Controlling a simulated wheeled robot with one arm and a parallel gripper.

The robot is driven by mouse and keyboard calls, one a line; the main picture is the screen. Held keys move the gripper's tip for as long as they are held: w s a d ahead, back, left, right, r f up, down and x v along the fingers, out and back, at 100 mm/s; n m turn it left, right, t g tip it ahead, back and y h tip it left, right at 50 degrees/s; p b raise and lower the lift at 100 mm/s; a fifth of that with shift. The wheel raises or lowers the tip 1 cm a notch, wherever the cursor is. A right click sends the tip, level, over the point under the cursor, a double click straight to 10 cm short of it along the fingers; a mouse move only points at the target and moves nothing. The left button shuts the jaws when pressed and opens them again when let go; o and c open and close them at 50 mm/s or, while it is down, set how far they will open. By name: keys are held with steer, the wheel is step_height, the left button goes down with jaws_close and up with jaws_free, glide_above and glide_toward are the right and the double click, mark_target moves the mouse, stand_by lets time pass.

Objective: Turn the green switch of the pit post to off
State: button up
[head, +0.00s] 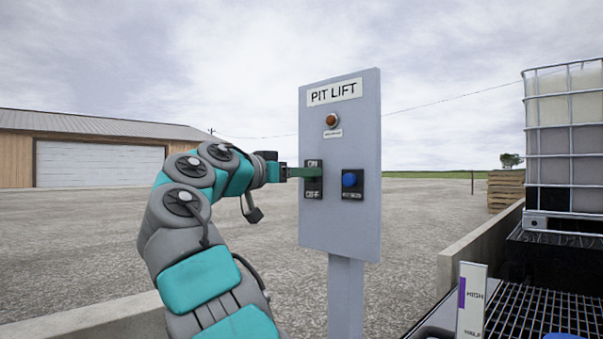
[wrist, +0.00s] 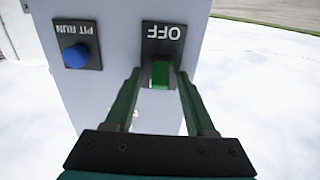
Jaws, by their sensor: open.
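The pit post (head: 340,225) is a grey panel on a column, headed "PIT LIFT". Its switch plate (head: 313,189) reads ON above and OFF below. The green switch (wrist: 160,74) shows clearly in the wrist view, which sees the panel upside down. My gripper (head: 300,172) reaches the plate from the left. In the wrist view my open gripper (wrist: 158,84) has one finger on each side of the switch; whether either touches it I cannot tell. Which way the switch is set is unclear. In the head view the fingers hide most of it.
A blue button (head: 349,180), marked PIT RUN (wrist: 76,57) in the wrist view, sits beside the switch. An amber lamp (head: 332,120) is above. At right stand a caged tank (head: 566,140), a grating (head: 535,312) and a HIGH/HALF marker (head: 471,300). Low walls (head: 480,245) border the area.

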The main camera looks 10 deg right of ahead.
jaws_close()
